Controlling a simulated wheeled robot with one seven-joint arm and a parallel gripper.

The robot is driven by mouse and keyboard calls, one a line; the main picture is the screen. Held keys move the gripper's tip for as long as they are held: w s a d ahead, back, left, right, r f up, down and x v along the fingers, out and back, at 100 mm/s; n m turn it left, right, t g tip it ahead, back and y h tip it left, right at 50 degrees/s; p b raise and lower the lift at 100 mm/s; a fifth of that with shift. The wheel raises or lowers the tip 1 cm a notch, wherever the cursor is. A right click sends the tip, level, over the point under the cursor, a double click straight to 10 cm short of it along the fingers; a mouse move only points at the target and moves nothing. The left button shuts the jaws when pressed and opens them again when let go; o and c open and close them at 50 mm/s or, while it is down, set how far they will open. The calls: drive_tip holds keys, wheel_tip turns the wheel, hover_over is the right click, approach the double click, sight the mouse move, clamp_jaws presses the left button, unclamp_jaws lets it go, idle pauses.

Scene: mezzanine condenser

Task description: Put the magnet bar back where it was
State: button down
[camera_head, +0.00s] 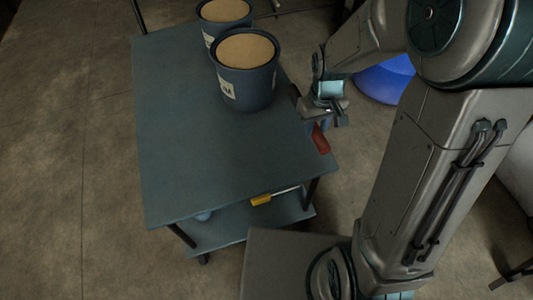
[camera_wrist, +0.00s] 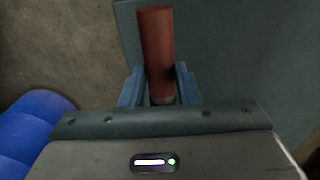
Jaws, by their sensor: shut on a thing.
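A red cylindrical bar (camera_wrist: 156,50) with a greyish end stands between the blue fingers of my gripper (camera_wrist: 160,88) in the wrist view; it looks like the magnet bar. My gripper is shut on it near the greyish end, and the red part points away from the palm. In the head view my gripper (camera_head: 314,126) is at the right edge of the cart's top, with the red bar (camera_head: 320,140) showing just below it. I cannot tell whether the bar touches the cart (camera_head: 190,140). Part of its end is hidden by the fingers.
Two dark blue tubs (camera_head: 246,88) with tan contents stand at the back of the cart top; the front is bare. A yellow-handled tool (camera_head: 262,199) lies on the lower shelf (camera_head: 240,227). A blue rounded object (camera_head: 383,82) is on the floor behind my arm.

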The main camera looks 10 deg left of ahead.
drive_tip(key=s+a+f, duration=0.1)
drive_tip(key=a+f, duration=0.1)
drive_tip(key=a, duration=0.1)
drive_tip(key=s+a+f+b, duration=0.1)
drive_tip(key=a+f, duration=0.1)
drive_tip(key=a, duration=0.2)
drive_tip(key=s+a+f, duration=0.1)
drive_tip(key=a+f, duration=0.1)
drive_tip(key=a, duration=0.2)
drive_tip(key=shift+s+f, duration=0.1)
drive_tip(key=shift+f, duration=0.3)
drive_tip(key=shift+a+f, duration=0.1)
drive_tip(key=shift+f, duration=0.1)
drive_tip(key=shift+f+b, duration=0.55)
drive_tip(key=shift+f, duration=1.3)
drive_tip(key=shift+f, duration=0.2)
drive_tip(key=c, duration=1.1)
unclamp_jaws()
drive_tip(key=shift+r, duration=0.1)
